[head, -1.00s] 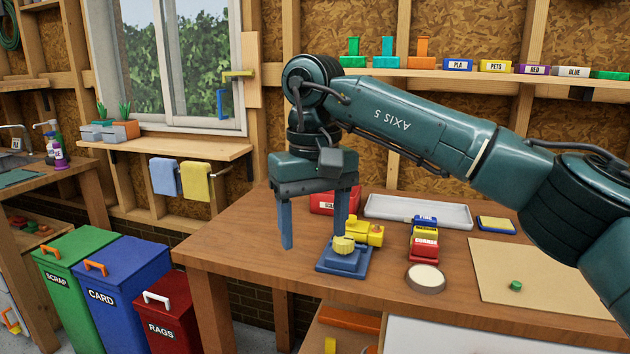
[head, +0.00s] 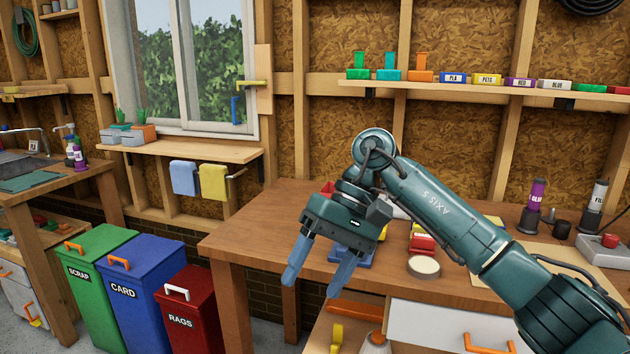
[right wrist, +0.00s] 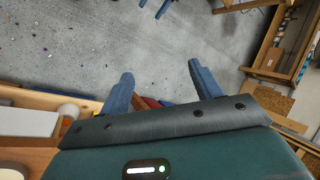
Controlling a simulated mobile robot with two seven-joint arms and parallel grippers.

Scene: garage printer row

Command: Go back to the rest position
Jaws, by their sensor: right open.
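My right gripper (head: 318,277) is in front of the workbench's (head: 260,215) front edge in the head view, fingers pointing down and toward me. Its two blue fingers stand apart with nothing between them. In the right wrist view the fingers (right wrist: 160,85) are also apart, over the grey floor (right wrist: 100,40). My right arm comes in from the right and hides part of the bench top. My left gripper is not in the head view.
A blue pad (head: 353,258), a red block (head: 422,243) and a round pale disc (head: 424,266) are on the bench near my right arm. Green, blue and red bins (head: 186,318) stand at the left.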

